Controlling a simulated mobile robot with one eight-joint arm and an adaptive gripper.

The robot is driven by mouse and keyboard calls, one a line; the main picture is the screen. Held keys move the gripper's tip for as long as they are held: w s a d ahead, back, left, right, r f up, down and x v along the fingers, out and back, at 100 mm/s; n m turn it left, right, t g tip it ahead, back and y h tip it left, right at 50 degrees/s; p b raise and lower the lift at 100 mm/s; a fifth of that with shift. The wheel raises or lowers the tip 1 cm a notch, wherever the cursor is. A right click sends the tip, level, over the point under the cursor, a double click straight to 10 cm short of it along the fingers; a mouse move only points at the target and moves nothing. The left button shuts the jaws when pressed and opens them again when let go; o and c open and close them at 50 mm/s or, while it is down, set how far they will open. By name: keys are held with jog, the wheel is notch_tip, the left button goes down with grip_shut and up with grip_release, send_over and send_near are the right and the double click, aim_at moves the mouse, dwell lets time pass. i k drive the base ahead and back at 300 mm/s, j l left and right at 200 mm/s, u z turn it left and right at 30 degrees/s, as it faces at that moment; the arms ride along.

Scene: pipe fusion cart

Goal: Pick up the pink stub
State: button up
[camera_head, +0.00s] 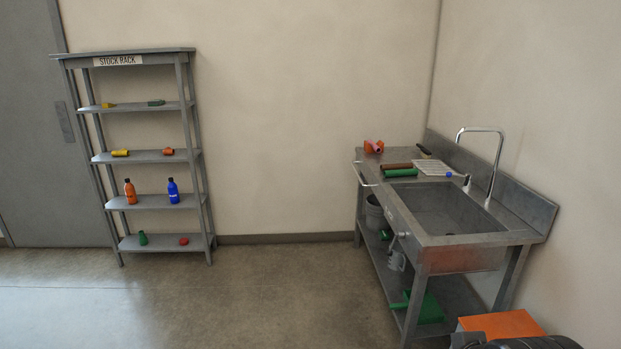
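A small pink piece (379,145), which looks like the pink stub, is at the far left end of the steel sink bench (409,157). It sits right against an orange piece (368,148); at this size I cannot tell whether they touch or how the pink one lies.
Brown and green pipes (398,173) lie near the pink piece, beside a white rack (434,168) and the sink basin (447,208). An orange box (501,324) is at lower right. The middle floor is clear.

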aim_at(375, 147)
jog(key=i, duration=0.7)
jog(key=i+j+z, duration=0.1)
jog(key=i, duration=0.65)
jog(key=i+j, duration=0.1)
jog(key=i, duration=0.6)
jog(key=i+j+z, duration=0.15)
jog(key=i+j, duration=0.15)
jog(key=i, duration=0.15)
jog(key=i+j+z, duration=0.2)
jog(key=i+j, duration=0.15)
jog(key=i, duration=0.15)
jog(key=i+j+z, duration=0.15)
jog(key=i+j, duration=0.25)
jog(key=i+j+z, duration=0.15)
jog(key=i+j, duration=0.25)
jog(key=j, duration=0.15)
jog(key=i+j+z, duration=0.15)
jog(key=i+j, duration=0.25)
jog(key=i+j+z, duration=0.2)
jog(key=i+j, duration=0.15)
jog(key=j, duration=0.3)
